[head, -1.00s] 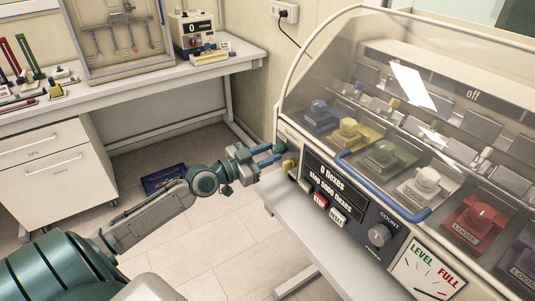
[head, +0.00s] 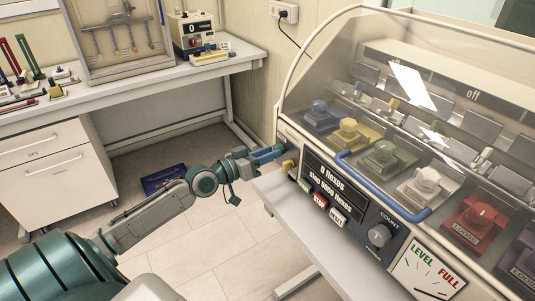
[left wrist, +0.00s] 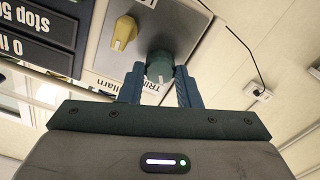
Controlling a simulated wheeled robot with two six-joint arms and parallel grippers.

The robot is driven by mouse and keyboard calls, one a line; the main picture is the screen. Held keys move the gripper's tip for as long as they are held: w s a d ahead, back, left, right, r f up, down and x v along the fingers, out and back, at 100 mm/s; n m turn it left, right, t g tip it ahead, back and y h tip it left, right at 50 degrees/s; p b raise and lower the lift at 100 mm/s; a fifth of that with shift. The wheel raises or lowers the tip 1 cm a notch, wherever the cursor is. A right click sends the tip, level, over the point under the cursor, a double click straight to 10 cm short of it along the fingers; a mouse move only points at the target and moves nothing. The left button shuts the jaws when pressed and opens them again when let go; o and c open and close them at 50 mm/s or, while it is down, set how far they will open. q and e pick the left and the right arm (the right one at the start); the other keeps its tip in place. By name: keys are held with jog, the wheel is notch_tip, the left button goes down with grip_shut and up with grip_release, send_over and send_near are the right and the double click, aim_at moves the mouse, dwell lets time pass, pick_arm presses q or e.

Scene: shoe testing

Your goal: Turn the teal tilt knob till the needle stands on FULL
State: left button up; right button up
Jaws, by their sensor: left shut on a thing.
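The teal tilt knob (left wrist: 160,68) sits on the end panel of the testing machine, above a partly hidden label. My left gripper (left wrist: 161,82) is shut on it, one blue finger on each side. In the head view my left gripper (head: 278,153) reaches the machine's left end, and the knob is hidden there by the fingers. The gauge (head: 430,268) is on the front panel at the lower right, with LEVEL in green and FULL in red. Its needle is too small to read surely. My right gripper is not in view.
A yellow knob (left wrist: 124,33) is close beside the teal one. The front panel has several buttons (head: 320,200) and a COUNT knob (head: 379,235). A clear hood (head: 350,80) covers several coloured shoe clamps. A workbench (head: 130,85) stands at the back left.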

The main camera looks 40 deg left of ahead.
pick_arm(q)
jog(key=n+p, duration=0.1)
jog(key=n, duration=0.5)
jog(key=shift+n, duration=0.3)
dwell(0.5)
jog(key=o, duration=1)
jog(key=shift+p+v, duration=0.8)
jog(key=shift+v, duration=4.6)
